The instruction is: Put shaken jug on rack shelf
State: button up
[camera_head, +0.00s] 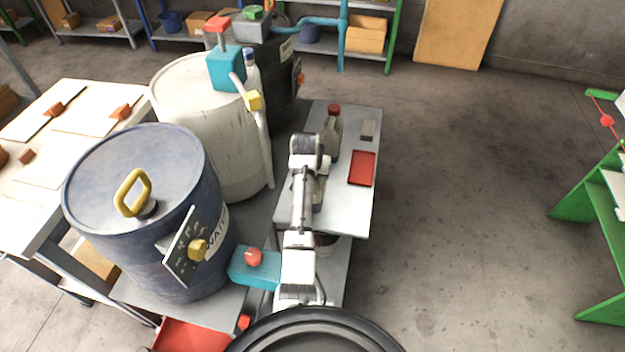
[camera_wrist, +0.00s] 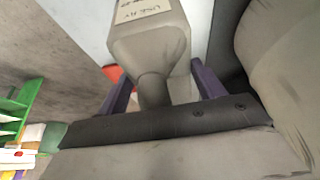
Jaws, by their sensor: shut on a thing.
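A grey jug (camera_wrist: 150,40) with a pale label fills the upper middle of the wrist view. My gripper (camera_wrist: 160,85) is shut on its narrow grip part, with one dark purple finger on each side. In the head view a grey jug (camera_head: 334,131) with a red cap shows just beyond my wrist, over the grey cart top. Part of it is hidden by my arm. I cannot tell whether its base touches the surface. A green rack (camera_head: 590,215) stands at the right edge; shelving (camera_head: 344,35) with blue and green posts stands at the back wall.
The grey cart top (camera_head: 348,215) carries a red tray (camera_head: 362,168) and a small grey block (camera_head: 368,130). A blue drum (camera_head: 140,215) and a white drum (camera_head: 205,120) stand close on the left. The floor between cart and green rack is clear.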

jog(key=shift+f, duration=2.1)
jog(key=o, duration=1.9)
jog(key=shift+f, duration=0.1)
jog(key=shift+c, duration=0.2)
jog(key=v, duration=1.2)
jog(key=shift+w+r+b, duration=0.1)
jog(key=shift+r+b, duration=0.15)
jog(key=shift+b, duration=0.1)
